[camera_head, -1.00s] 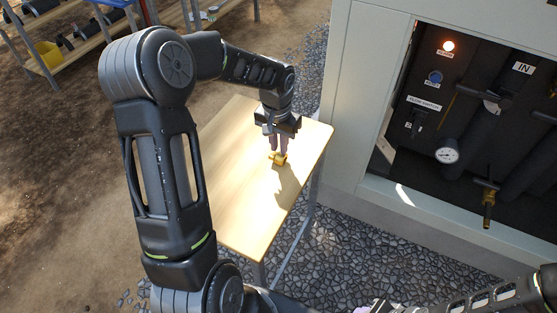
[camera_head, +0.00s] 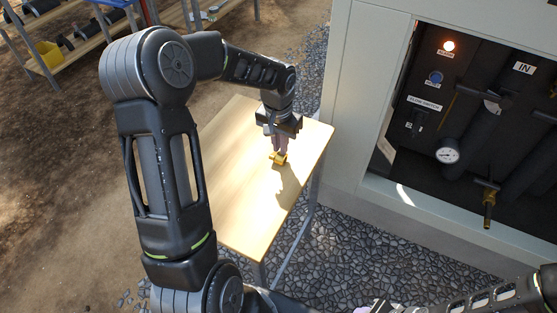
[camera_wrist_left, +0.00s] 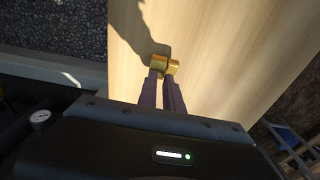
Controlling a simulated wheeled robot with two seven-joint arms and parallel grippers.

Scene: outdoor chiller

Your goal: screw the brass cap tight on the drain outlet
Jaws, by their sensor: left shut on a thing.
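The brass cap (camera_head: 279,158) is at the wooden table top, between the fingertips of my left gripper (camera_head: 281,150). In the left wrist view the brass cap (camera_wrist_left: 160,64) shows as a gold piece at the tips of the two purplish fingers. My left gripper (camera_wrist_left: 165,76) is shut on it from above. I cannot tell whether the cap still touches the table. The drain outlet (camera_head: 488,208) is a brass pipe end pointing down, below a valve in the open cabinet at the right. My right arm shows at the bottom right, its fingertips not clear.
The wooden table (camera_head: 235,205) is otherwise bare and stands beside the pale chiller cabinet (camera_head: 350,110). A round gauge (camera_head: 447,154) and dark pipes are inside the cabinet opening. Gravel (camera_head: 370,255) covers the ground in front. Shelves with a yellow bin (camera_head: 48,54) stand at the far left.

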